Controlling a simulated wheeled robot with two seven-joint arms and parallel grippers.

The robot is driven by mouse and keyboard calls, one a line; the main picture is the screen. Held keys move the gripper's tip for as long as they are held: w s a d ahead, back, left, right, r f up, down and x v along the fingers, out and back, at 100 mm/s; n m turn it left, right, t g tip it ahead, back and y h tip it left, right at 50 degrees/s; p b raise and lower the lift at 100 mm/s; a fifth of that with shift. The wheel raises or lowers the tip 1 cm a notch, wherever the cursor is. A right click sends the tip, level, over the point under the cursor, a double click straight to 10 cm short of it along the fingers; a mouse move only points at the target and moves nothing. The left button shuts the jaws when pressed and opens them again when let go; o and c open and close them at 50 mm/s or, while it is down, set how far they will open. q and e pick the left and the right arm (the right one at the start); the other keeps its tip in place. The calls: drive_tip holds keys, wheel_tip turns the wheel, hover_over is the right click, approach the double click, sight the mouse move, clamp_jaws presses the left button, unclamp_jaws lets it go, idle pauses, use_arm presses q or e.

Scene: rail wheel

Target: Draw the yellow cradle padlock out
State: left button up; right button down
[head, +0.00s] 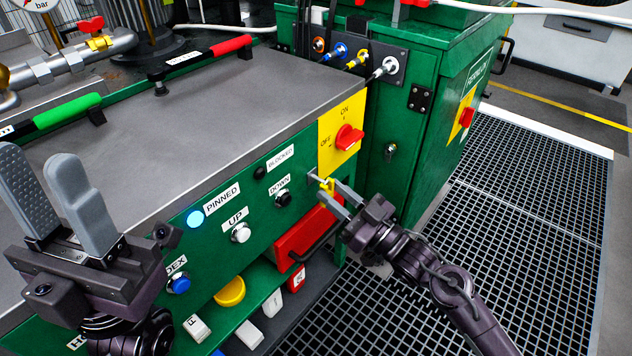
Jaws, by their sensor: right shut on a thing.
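The yellow cradle padlock (327,185) is at the right end of the green front panel, below the yellow ON/OFF switch plate (342,133). My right gripper (335,194) is shut on the padlock, its fingers reaching in from the lower right. The fingers hide part of the padlock, and I cannot tell whether its shackle is still in the panel. My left gripper (62,205) is raised at the left with its two grey fingers apart and nothing between them.
The panel carries a lit blue PINNED lamp (195,217), a white UP button (240,233) and a black DOWN button (283,198). A red drawer (300,240) with a black handle sits just below the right gripper. Grating floor (540,200) is open at the right.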

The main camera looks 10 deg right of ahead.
drive_tip(key=shift+s+d+r, duration=0.1)
drive_tip(key=shift+s+d, duration=0.05)
drive_tip(key=shift+s, duration=0.05)
idle(0.4)
drive_tip(key=shift+s+d+p, duration=0.15)
drive_tip(key=shift+p, duration=0.3)
drive_tip(key=shift+s+d+p, duration=0.6)
drive_tip(key=shift+s, duration=0.2)
drive_tip(key=shift+s+d+p, duration=0.6)
drive_tip(key=shift+s, duration=0.2)
